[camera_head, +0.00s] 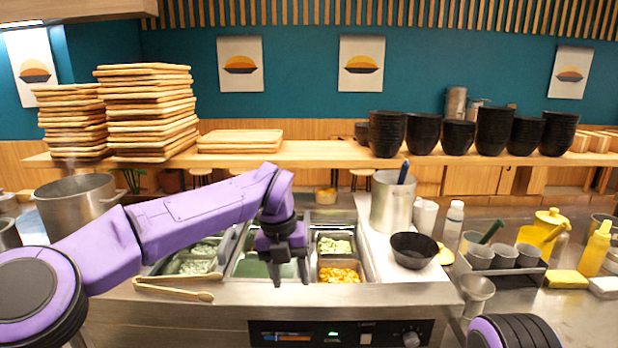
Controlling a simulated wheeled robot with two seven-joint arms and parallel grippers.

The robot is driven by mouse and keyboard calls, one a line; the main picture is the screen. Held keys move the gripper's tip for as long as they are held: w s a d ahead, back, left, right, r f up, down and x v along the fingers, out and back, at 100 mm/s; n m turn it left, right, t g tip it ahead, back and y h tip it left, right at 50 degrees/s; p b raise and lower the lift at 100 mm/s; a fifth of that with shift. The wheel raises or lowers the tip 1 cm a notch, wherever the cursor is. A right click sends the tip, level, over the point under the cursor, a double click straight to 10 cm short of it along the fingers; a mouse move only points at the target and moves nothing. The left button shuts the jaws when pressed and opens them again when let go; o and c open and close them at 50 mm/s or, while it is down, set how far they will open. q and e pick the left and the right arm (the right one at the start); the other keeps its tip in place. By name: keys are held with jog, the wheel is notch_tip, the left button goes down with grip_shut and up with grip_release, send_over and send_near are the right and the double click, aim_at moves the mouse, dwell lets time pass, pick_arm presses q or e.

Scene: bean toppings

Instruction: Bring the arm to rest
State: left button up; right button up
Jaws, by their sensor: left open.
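My left arm comes in from the left, purple and black. Its gripper (289,276) points down over the topping station (400,294), open, with nothing seen between its fingers. Below and around it are metal trays with toppings. A tray of yellow-orange pieces (339,275) sits just right of the gripper, and a tray of pale green pieces (335,246) lies behind that one. More green toppings (195,262) lie in trays to the left. Of my right arm only a rounded purple and black part shows at the bottom edge; its gripper is out of view.
Wooden tongs (175,290) lie on the station's front left edge. A large pot (78,205) stands at left. A steel container (393,200) and a black bowl (414,250) stand right of the trays. Cups, bottles and a yellow sponge (566,279) crowd the right counter.

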pick_arm(q)
jog(key=s+a+f+m+t+y, duration=0.25)
jog(key=a+f+m, duration=0.3)
jog(key=f, duration=0.45)
jog(key=s+a+f+m+t+y, duration=0.1)
jog(key=s+a+f+m+y, duration=0.4)
jog(key=f, duration=0.6)
jog(key=s+a+f+m+t+y, duration=0.1)
jog(key=a+f+m+y, duration=0.15)
jog(key=a+f, duration=0.6)
jog(key=s+a+f+m+h, duration=0.1)
jog(key=s+a+f+m, duration=0.1)
jog(key=s+m, duration=0.3)
jog(key=s+a+f+m+g+h, duration=0.1)
jog(key=s+f+m, duration=0.4)
jog(key=s, duration=0.8)
jog(key=s+a+f+m+h, duration=0.2)
jog(key=s+m, duration=0.4)
jog(key=s, duration=0.3)
jog(key=shift+s+a+f+h, duration=0.35)
jog(key=shift+a+f, duration=0.5)
jog(key=shift+a, duration=0.3)
